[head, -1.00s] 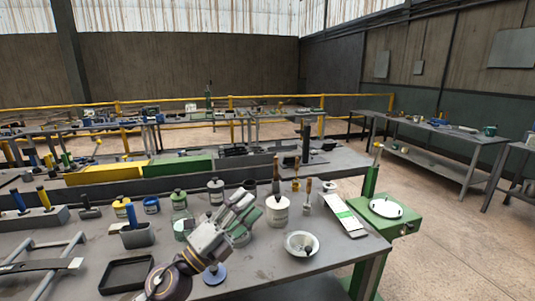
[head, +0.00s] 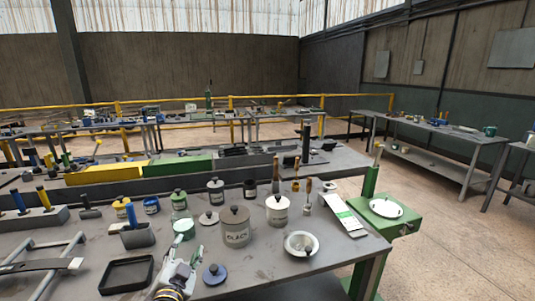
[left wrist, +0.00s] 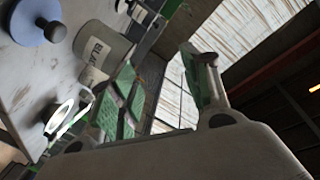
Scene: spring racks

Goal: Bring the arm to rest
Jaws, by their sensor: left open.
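My left gripper (head: 181,274) is at the bottom of the head view, low over the front of the grey workbench (head: 255,268). It is open and holds nothing. In the left wrist view its green-padded fingers (left wrist: 165,90) stand apart, with a grey lettered jar (left wrist: 103,50) beyond them. The same grey jar (head: 236,230) stands upright on the bench in the head view, to the right of and behind the gripper. A blue disc with a dark knob (head: 215,275) lies just right of the gripper. My right gripper is not in view.
A black tray (head: 126,276) lies to the left of the gripper. A white jar (head: 277,211) and a white bowl (head: 301,244) stand to the right. Several small jars and a grey bin (head: 137,236) stand behind. The front right of the bench is bare.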

